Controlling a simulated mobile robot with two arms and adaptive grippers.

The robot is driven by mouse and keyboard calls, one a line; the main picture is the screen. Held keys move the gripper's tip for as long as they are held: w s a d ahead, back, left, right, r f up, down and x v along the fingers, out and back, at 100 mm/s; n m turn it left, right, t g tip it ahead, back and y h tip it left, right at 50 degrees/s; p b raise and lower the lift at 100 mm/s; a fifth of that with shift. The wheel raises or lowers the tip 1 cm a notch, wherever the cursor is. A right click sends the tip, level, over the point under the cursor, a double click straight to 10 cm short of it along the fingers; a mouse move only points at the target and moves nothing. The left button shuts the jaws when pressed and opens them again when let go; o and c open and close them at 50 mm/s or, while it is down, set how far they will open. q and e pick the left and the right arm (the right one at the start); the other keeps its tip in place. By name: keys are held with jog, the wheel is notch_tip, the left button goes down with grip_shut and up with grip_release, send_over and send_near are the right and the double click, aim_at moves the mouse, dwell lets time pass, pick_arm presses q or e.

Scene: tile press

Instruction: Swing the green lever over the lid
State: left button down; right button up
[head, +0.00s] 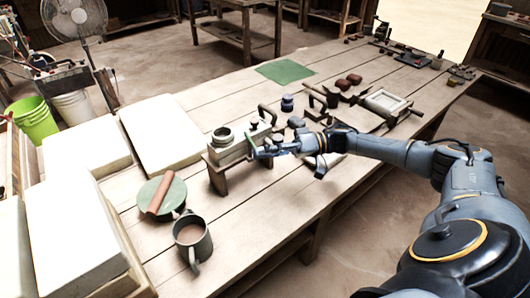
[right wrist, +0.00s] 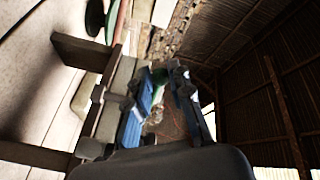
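The tile press (head: 229,154) is a pale block on short wooden legs, on the long table. A dark green round pot-like part (head: 222,137) sits on its top, and a dark curved handle (head: 267,115) stands at its back right. The slim green lever (head: 251,143) shows at the press's right end, beside my right gripper (head: 262,152). In the right wrist view, the blue fingers of my right gripper (right wrist: 165,105) are apart, with a green piece (right wrist: 158,80) showing in the gap. I cannot tell whether they touch it. My left gripper is not in view.
A green plate (head: 174,198) with a brown roll and a grey mug (head: 192,238) stand left of the press. White slabs (head: 165,133) lie behind them. The front table strip is mostly clear.

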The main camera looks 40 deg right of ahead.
jog(key=o, duration=0.4)
jog(key=shift+w+r, duration=0.1)
jog(key=shift+o, duration=0.2)
jog(key=v, duration=1.2)
jog(key=shift+c, duration=0.2)
